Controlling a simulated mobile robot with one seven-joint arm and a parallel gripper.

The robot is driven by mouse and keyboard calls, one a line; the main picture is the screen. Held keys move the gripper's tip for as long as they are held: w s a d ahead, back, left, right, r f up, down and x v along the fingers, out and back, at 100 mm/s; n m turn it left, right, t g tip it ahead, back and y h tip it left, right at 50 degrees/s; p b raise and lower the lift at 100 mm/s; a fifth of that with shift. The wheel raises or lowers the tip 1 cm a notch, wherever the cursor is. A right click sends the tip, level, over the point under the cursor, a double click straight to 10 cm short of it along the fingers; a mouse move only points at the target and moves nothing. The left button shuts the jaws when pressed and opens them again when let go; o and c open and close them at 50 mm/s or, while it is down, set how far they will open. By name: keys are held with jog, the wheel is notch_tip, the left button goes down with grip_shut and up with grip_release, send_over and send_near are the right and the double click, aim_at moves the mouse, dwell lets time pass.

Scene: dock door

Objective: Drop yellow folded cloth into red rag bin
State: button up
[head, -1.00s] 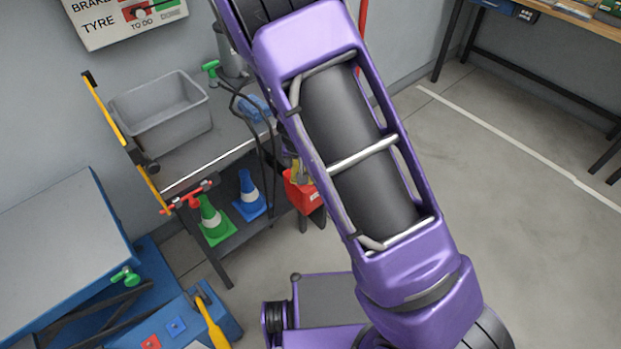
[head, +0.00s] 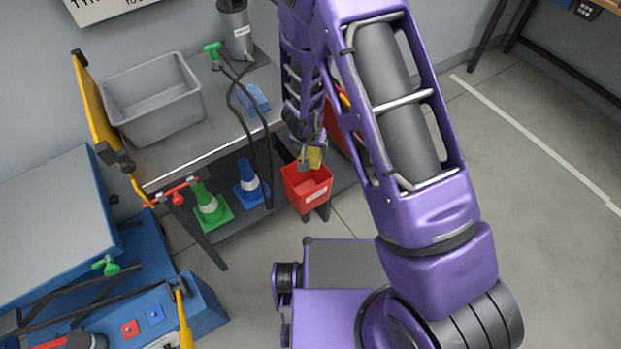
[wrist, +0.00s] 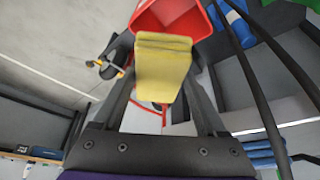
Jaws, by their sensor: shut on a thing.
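The yellow folded cloth (head: 314,157) is between the fingers of my gripper (head: 309,163), which is shut on it. In the head view the cloth hangs above the back part of the red rag bin (head: 306,190). In the wrist view the cloth (wrist: 163,70) shows in the middle between the two dark fingers, and the red bin (wrist: 174,15) shows beyond its far end. The cloth overlaps the bin's rim in that view. The inside of the bin is only partly visible.
A workbench (head: 225,140) with a grey tub (head: 155,100) stands behind and left of the bin. Black hoses (head: 262,145) hang left of my gripper. The floor at right is clear.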

jog(key=shift+w+f, duration=0.15)
jog(key=shift+w, duration=0.05)
jog(key=shift+d+f, duration=0.1)
jog(key=shift+f, duration=0.05)
notch_tip(320, 180, down, 6)
jog(key=b, duration=0.6)
jog(key=shift+b, duration=0.3)
jog(key=shift+r, duration=0.2)
jog(key=o, duration=1.2)
jog(key=shift+o, duration=0.2)
jog(key=shift+r, duration=0.1)
jog(key=p+v, duration=1)
jog(key=v, duration=0.7)
jog(key=shift+r+p, duration=0.2)
jog(key=shift+p, duration=0.2)
